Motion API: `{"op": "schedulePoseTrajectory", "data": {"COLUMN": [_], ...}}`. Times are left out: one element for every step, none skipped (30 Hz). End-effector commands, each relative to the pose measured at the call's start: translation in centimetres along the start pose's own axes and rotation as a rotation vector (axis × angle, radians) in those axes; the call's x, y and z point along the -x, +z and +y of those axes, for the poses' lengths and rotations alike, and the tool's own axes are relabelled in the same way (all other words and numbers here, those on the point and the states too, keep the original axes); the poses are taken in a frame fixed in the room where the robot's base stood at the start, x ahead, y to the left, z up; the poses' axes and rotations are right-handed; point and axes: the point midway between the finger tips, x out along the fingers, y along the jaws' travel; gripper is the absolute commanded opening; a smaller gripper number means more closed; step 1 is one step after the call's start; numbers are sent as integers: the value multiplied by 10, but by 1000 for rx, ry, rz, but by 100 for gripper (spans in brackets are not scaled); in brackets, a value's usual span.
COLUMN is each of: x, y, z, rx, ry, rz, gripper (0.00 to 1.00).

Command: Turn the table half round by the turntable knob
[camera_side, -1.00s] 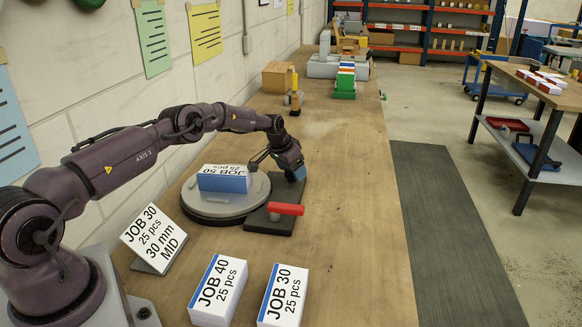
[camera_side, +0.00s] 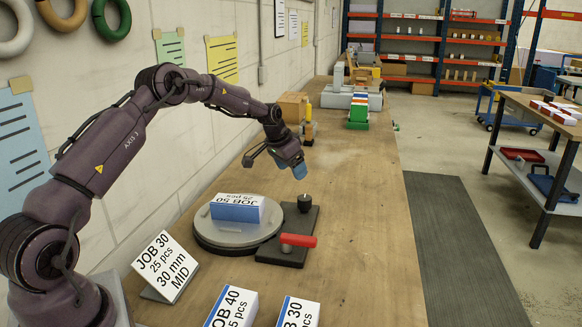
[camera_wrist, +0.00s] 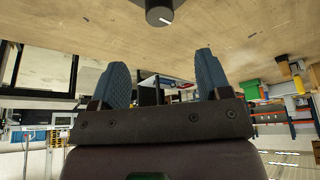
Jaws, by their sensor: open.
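The round grey turntable (camera_side: 222,235) sits on the bench and bears a white and blue JOB 50 stack (camera_side: 238,208). A black plate (camera_side: 272,248) adjoins it on the right. A dark upright knob (camera_side: 304,203) stands at the plate's far end; in the wrist view its dark cylinder (camera_wrist: 160,12) shows at the top edge. A red handle (camera_side: 298,240) lies across the plate nearer the camera. My gripper (camera_side: 299,173) is above the knob, apart from it. In the wrist view its two blue fingers (camera_wrist: 161,62) are spread with nothing between them.
A tilted JOB 30 card (camera_side: 166,266) stands left of the plate. Farther back are a yellow-topped item (camera_side: 308,125) and a green holder (camera_side: 358,118). The bench's right side is clear.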

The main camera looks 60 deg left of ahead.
Motion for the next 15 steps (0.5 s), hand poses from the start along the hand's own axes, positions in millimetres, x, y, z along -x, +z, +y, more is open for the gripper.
{"op": "schedulePoseTrajectory", "data": {"x": [1, 2, 2, 2, 2, 1, 1, 1, 1, 1, 0, -2, -5, -9, -16], "y": [0, 0, 0, 0, 0, 0, 0, 0, 0, -1, -3, -6, -9, -11, -11], "z": [0, 0, 0, 0, 0, 0, 0, 0, 1, 3, 7, 18, 29, 41, 57], "rx": [0, 0, 0, 0, 0, 0, 0, 0, -1, -4, -11, -29, -47, -70, -106], "ry": [0, 1, 1, 1, 1, 1, 1, 1, 1, 3, 6, 14, 21, 25, 22], "rz": [0, -1, -1, -1, -1, -1, -1, 0, 0, 0, 0, -1, -4, -12, -31], "gripper": [71, 71, 71, 71, 71, 71, 71, 71, 71, 71, 71, 71, 71, 71, 71]}}
